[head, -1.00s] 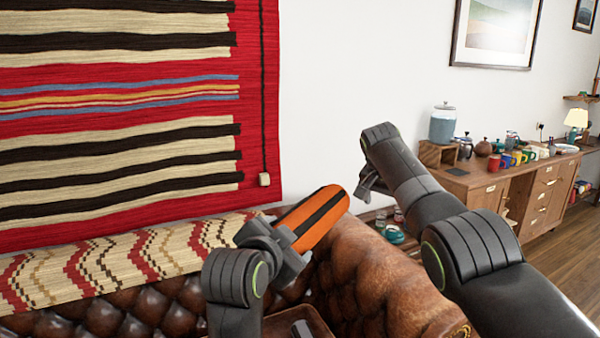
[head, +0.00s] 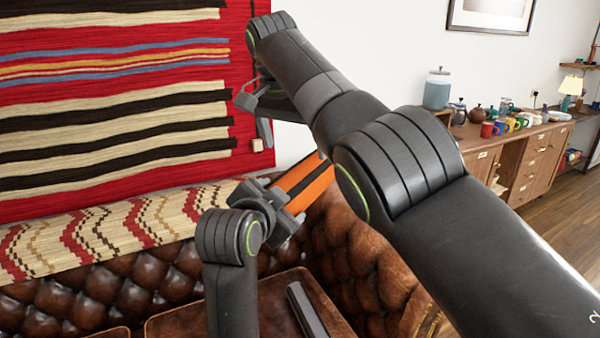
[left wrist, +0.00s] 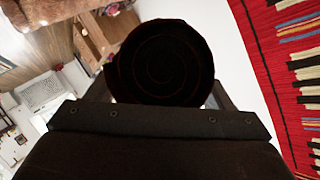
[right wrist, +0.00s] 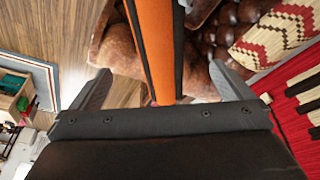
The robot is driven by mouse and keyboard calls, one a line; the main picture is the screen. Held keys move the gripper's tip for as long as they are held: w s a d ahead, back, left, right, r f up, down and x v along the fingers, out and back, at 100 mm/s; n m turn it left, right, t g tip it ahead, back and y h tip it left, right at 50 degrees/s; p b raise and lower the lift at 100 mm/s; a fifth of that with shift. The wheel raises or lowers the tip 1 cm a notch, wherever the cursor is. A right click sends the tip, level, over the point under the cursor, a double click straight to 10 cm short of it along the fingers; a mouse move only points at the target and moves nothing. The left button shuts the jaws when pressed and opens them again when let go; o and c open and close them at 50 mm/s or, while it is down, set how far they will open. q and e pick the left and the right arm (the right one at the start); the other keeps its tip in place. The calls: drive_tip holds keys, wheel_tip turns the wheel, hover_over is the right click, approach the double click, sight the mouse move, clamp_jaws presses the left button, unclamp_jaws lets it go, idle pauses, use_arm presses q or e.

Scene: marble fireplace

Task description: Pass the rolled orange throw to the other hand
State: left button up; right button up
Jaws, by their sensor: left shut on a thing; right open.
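The rolled orange throw (head: 308,183), orange with dark stripes, is held tilted above the leather sofa. My left gripper (head: 268,207) is shut around its lower left part. In the left wrist view the roll's dark spiral end (left wrist: 160,62) fills the space between the fingers. My right gripper (head: 258,112) is open and empty, up and left of the throw in the head view, with its arm crossing in front of the throw's far end. In the right wrist view the throw (right wrist: 157,45) runs lengthwise between the two spread fingers; its distance from them is unclear.
The tufted brown leather sofa (head: 375,255) lies below, with a zigzag-patterned blanket (head: 100,235) along its back. A striped red rug (head: 110,110) hangs on the wall behind. A wooden sideboard (head: 490,150) with mugs and jars stands at the right.

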sight(301, 180)
drive_tip(key=x, duration=1)
drive_tip(key=shift+w+d+f, duration=0.1)
drive_tip(key=shift+f, duration=0.25)
drive_tip(key=c, duration=1.2)
use_arm(q)
drive_tip(key=o, duration=1.2)
drive_tip(key=shift+s, duration=0.1)
